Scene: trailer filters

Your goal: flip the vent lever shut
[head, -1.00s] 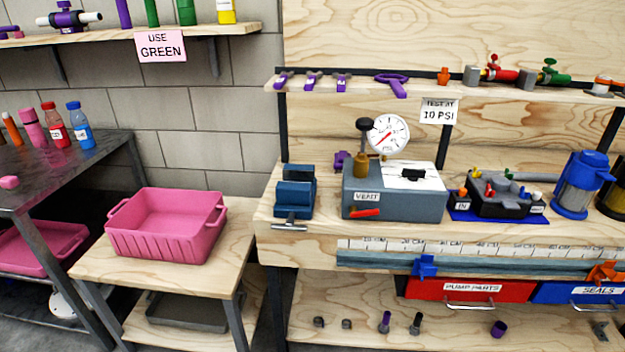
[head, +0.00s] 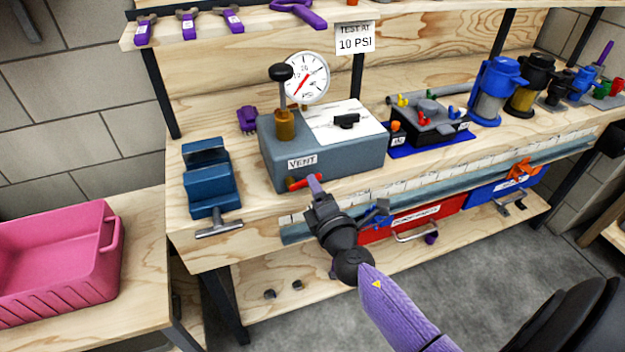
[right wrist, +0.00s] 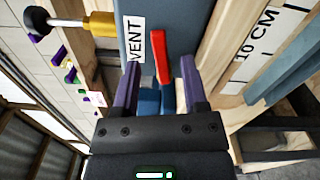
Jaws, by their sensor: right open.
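The red vent lever (head: 305,182) is on the front of the grey-blue test box (head: 330,161), just below the VENT label (head: 302,162). It points to the right and slightly up in the head view. My right gripper (head: 315,186) is at the lever's right end, its fingertips covering part of it. In the right wrist view the gripper (right wrist: 158,80) is open, and the red lever (right wrist: 161,55) stands between its two purple fingers, with a gap showing on either side. I cannot tell whether a finger touches the lever. My left gripper is not in view.
A blue vise (head: 208,180) stands left of the box. A black pump unit on a blue mat (head: 432,142) is to the right. A pink bin (head: 55,262) sits on the left table.

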